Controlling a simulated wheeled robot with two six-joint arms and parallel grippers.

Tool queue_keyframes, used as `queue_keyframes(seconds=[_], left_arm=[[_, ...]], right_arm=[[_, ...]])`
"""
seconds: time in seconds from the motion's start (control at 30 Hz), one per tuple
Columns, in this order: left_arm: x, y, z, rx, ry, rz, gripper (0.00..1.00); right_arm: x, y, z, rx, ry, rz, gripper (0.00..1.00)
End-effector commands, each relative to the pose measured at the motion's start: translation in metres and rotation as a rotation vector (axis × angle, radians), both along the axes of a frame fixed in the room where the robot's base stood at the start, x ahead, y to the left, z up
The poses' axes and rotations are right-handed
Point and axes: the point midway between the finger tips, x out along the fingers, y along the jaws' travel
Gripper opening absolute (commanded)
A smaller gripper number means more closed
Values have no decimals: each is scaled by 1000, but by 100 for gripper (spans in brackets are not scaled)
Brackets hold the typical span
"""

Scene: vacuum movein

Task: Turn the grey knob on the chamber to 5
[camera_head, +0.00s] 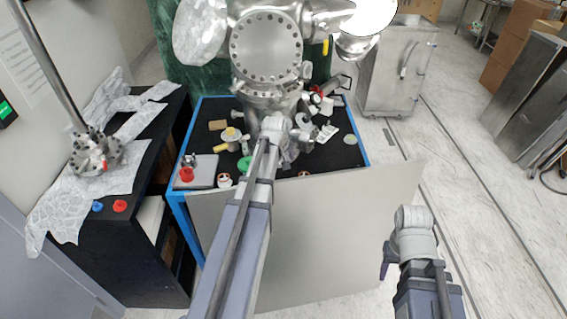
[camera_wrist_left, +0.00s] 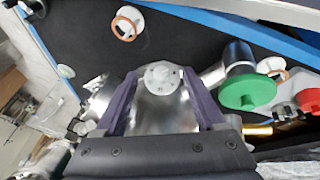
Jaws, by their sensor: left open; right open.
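The metal chamber (camera_head: 266,45) with its round bolted flange stands at the top middle of the head view. In the left wrist view a round light grey knob (camera_wrist_left: 160,77) with small holes sits on a shiny metal body. My left gripper (camera_wrist_left: 160,82) is open, with a purple finger on each side of the knob; I cannot tell whether they touch it. In the head view my left gripper (camera_head: 288,145) is at the chamber's lower part, and the knob is hidden there. Any numbers are unreadable. My right gripper (camera_head: 388,258) is open and empty at the lower right, away from the chamber.
A black table (camera_head: 345,125) with blue edges holds a green cap (camera_head: 244,163), a red cap (camera_head: 187,174) and several metal fittings under the chamber. A foil-covered black bench (camera_head: 130,215) stands left. A grey panel (camera_head: 320,240) hangs in front.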

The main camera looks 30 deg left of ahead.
Motion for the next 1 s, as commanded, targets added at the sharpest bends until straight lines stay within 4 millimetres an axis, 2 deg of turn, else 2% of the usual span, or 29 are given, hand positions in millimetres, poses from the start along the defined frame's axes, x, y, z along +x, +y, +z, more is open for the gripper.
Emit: queue_keyframes(seconds=[0.03,0.1,0.2,0.37,0.53,1.0], left_arm=[[7,12,-6,-9,-22,35,72],[12,23,-8,-21,-50,75,72],[16,29,-7,-30,-70,101,72],[16,29,-7,-30,-72,103,72],[20,30,-16,-29,-71,102,72],[46,38,-69,-30,-70,101,72]], right_arm=[[0,0,-8,0,0,0,50],[0,0,-12,0,0,0,50],[0,0,-12,0,0,0,50],[0,0,-13,0,0,0,50],[0,0,-22,0,0,0,50],[0,0,-75,0,0,0,50]])
